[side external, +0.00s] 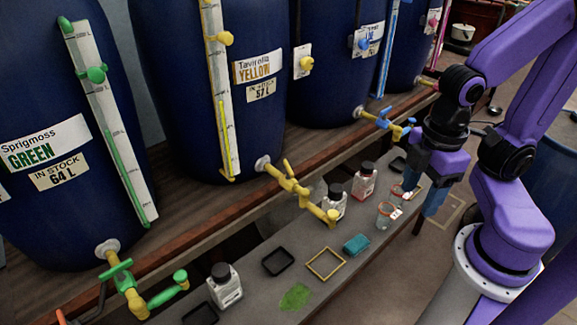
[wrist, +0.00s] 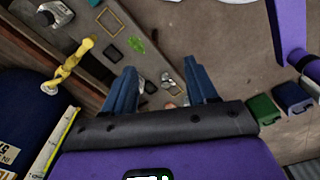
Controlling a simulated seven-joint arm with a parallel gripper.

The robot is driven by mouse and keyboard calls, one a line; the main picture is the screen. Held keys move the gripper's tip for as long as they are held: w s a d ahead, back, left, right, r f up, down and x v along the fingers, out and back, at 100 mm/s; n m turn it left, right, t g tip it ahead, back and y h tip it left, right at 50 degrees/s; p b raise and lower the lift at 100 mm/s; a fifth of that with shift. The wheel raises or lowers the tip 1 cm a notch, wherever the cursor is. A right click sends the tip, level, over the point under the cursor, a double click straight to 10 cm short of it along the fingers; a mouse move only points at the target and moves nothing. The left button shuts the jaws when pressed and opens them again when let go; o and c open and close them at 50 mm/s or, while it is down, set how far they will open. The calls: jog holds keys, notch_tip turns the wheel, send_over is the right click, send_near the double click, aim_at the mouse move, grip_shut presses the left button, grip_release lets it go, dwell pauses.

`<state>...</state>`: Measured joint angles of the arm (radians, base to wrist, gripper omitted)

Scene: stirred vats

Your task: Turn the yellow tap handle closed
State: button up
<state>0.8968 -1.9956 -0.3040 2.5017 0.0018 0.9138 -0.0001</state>
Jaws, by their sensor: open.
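The yellow tap (side external: 301,194) sticks out from the foot of the blue vat labelled yellow, over the grey bench. Its yellow handle (side external: 288,170) is a small lever rising from the tap body, near the vat. The tap also shows at the left of the wrist view (wrist: 70,64), where the handle's angle is hard to tell. My gripper (side external: 432,207) is well to the right of the yellow tap, past the blue tap, and touches neither handle visibly. In the wrist view my gripper (wrist: 163,84) has its two blue fingers spread apart, with nothing held between them.
A green tap (side external: 130,285) is at the left and a blue tap (side external: 384,121) nearer my arm.

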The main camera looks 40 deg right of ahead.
jog(key=o, duration=0.5)
jog(key=shift+w+a, duration=0.2)
jog(key=shift+w, duration=0.1)
jog(key=shift+o, duration=0.8)
jog(key=w+a, duration=0.4)
jog(key=w, duration=0.5)
jog(key=shift+w+r, duration=0.25)
jog(key=shift+r, duration=0.2)
send_over(289, 166)
notch_tip(289, 166, down, 10)
jog(key=shift+n, duration=0.3)
notch_tip(289, 166, down, 17)
jog(key=shift+w+f, duration=0.1)
jog(key=c, duration=0.8)
